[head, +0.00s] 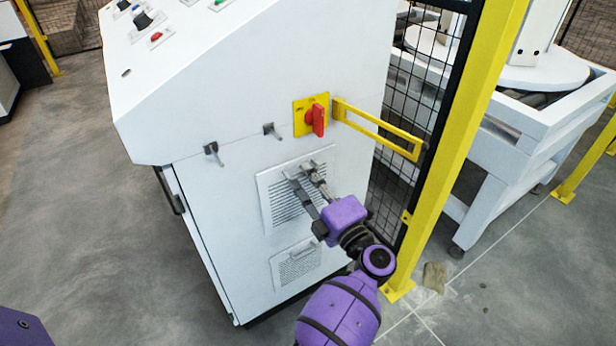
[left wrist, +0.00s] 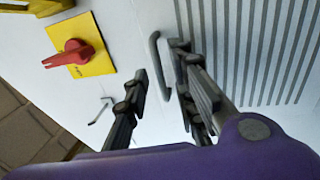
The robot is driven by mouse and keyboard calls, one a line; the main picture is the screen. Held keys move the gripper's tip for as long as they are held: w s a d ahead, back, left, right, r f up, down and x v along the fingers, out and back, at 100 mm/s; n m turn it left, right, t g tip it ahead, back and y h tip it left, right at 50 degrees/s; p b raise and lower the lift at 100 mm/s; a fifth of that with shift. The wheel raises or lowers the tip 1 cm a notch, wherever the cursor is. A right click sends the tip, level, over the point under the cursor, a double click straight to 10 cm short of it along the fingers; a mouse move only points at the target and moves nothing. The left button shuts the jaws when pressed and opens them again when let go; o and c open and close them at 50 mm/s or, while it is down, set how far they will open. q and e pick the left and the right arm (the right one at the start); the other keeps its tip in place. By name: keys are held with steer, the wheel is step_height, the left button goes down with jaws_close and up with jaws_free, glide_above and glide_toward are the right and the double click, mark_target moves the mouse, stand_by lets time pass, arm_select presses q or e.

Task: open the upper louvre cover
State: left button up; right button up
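The upper louvre cover (head: 268,190) is a white slatted panel on the side of the white cabinet. It looks shut, lying flat on the cabinet wall. In the left wrist view its dark slats (left wrist: 262,50) fill the right side, with a grey bar handle (left wrist: 153,50) beside them. My left gripper (head: 297,170) is in front of the cover's upper part and hides some of it. In the left wrist view its fingers (left wrist: 159,62) are apart, one on each side of the handle. I cannot tell whether they touch it. My right gripper is not in view.
A red switch on a yellow plate (head: 301,118) sits above the cover, with a yellow bracket (head: 380,130) to its right. Two grey hooks (head: 212,152) stick out nearby. A smaller louvre panel (head: 297,265) is below. A yellow post (head: 460,130) and mesh fence stand close on the right.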

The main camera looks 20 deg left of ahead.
arm_select(q)
steer(key=shift+w+a, duration=0.15)
steer(key=shift+a, duration=0.05)
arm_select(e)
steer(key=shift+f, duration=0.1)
arm_select(q)
steer(key=shift+c, duration=0.2)
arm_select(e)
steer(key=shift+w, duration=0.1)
arm_select(q)
jaws_close()
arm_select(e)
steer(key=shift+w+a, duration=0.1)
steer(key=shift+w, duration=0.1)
arm_select(q)
steer(key=shift+r, duration=0.1)
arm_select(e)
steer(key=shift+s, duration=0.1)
